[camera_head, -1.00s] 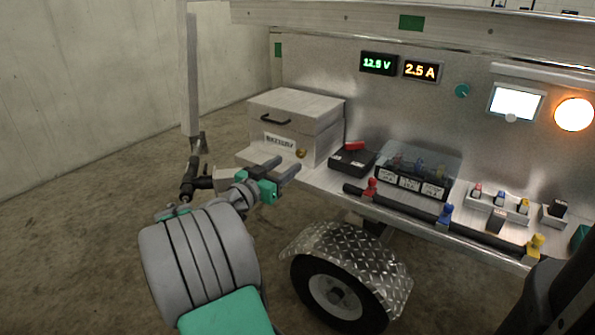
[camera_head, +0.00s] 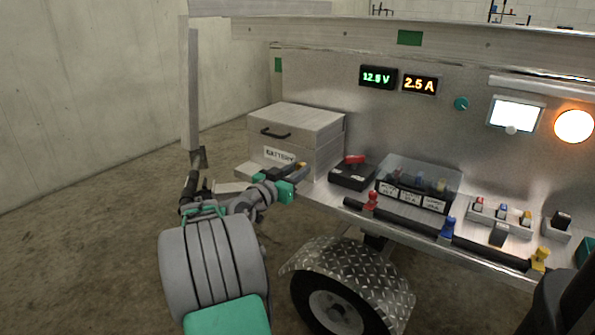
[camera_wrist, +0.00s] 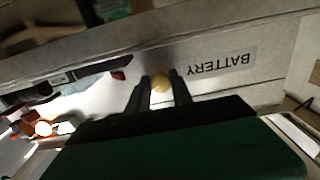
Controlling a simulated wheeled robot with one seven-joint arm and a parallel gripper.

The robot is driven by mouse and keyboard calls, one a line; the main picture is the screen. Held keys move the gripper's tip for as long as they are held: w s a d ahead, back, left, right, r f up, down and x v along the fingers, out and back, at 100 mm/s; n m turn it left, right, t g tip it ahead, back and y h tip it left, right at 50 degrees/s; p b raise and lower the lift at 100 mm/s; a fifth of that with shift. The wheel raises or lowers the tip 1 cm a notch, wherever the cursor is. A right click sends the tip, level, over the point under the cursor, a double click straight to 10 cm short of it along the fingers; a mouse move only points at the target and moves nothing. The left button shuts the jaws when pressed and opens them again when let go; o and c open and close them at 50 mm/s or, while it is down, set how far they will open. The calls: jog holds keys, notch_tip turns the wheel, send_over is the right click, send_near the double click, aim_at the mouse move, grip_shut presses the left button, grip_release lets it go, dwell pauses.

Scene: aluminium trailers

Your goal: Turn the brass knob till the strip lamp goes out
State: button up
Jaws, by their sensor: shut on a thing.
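The brass knob (camera_wrist: 160,84) is a small round yellow piece on the front of the box labelled BATTERY. My gripper (camera_wrist: 161,78) is shut on it, one dark finger on each side. In the head view my gripper (camera_head: 294,171) is at the lower right of the box front, and a bit of the knob (camera_head: 301,165) shows there. A long pale bar (camera_head: 540,90), which looks like the strip lamp, runs along the panel at the upper right. I cannot tell clearly whether it is lit.
The grey battery box (camera_head: 318,122) stands on the trailer shelf. Right of it are a black case with a red lever (camera_head: 352,174) and a clear-lidded fuse box (camera_head: 420,180). A white square light (camera_head: 514,112) and a round orange lamp (camera_head: 574,126) are lit.

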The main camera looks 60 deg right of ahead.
grip_shut()
jog(key=shift+f+m+b, duration=0.3)
jog(key=shift+f+b, duration=0.05)
jog(key=shift+b, duration=0.6)
jog(key=m+b, duration=0.1)
jog(key=b, duration=0.2)
jog(key=shift+m, duration=0.3)
jog(key=shift+r+m+b, duration=0.2)
jog(key=shift+m+b, duration=0.15)
jog(key=shift+m, duration=0.05)
jog(key=shift+r, duration=0.1)
jog(key=o, duration=0.7)
grip_release()
jog(key=shift+c, duration=0.2)
